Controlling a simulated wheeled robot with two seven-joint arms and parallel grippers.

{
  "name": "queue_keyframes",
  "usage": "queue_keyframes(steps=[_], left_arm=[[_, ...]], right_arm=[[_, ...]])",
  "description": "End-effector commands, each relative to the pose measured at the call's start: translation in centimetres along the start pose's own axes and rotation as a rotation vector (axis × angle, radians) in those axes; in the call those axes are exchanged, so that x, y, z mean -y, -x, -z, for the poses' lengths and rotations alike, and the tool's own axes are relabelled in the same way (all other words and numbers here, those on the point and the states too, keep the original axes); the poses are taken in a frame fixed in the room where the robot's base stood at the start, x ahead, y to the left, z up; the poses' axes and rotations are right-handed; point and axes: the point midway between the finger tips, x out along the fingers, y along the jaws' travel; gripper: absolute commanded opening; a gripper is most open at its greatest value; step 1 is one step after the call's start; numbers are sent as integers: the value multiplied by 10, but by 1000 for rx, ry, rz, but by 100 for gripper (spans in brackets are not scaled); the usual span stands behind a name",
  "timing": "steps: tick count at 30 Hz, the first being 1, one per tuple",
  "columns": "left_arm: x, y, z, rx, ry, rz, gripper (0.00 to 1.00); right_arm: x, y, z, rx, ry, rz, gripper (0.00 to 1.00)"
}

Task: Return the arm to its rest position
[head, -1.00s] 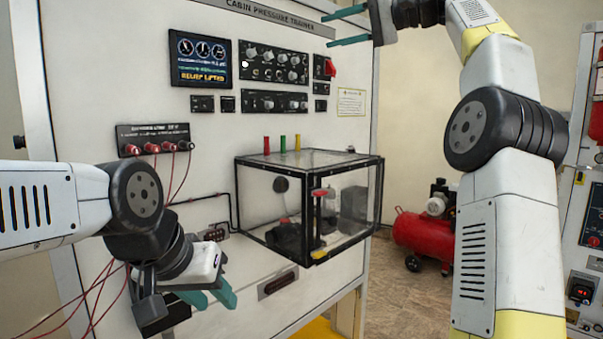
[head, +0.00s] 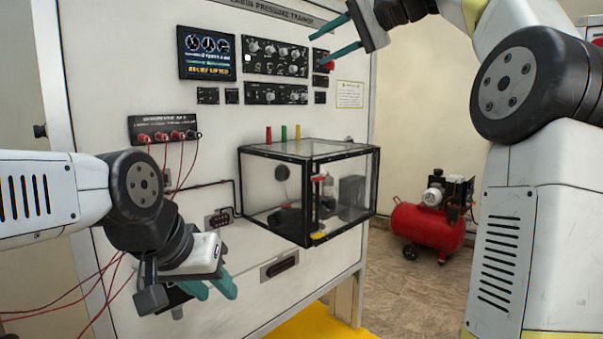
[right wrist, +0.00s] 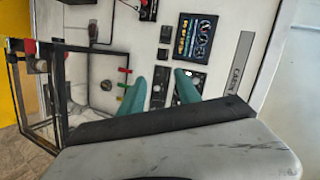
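The cabin pressure trainer (head: 350,125) is a tall white panel with a screen (head: 206,54) reading "RELIEF LIFTED". My right gripper (head: 317,52) is at the top, its teal fingers apart and empty, in front of the panel near the red switch (head: 322,60). In the right wrist view the fingers (right wrist: 172,74) point at the panel with nothing between them. My left gripper (head: 221,296) hangs low at the left, in front of the panel's lower part. Its two teal fingers show a gap and hold nothing.
A clear black-framed chamber (head: 310,150) juts out from the panel between the arms. Red cables (head: 182,180) hang from sockets near my left arm. A red compressor (head: 428,225) stands on the floor behind, at the right.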

Motion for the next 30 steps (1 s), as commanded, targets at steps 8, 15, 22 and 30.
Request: queue_keyframes(steps=[8, 15, 22, 30], left_arm=[[0, 0, 0, 0, 0, 0, 36], [0, 0, 0, 0, 0, 0, 36], [0, 0, 0, 0, 0, 0, 36], [0, 0, 0, 0, 0, 0, 36]], right_arm=[[-80, -4, -67, -52, 70, -269, 40], [-193, 17, -152, -60, 197, -528, 40], [-308, 44, -244, -9, 358, -722, 40], [-381, 56, -306, 54, 480, -812, 40]])
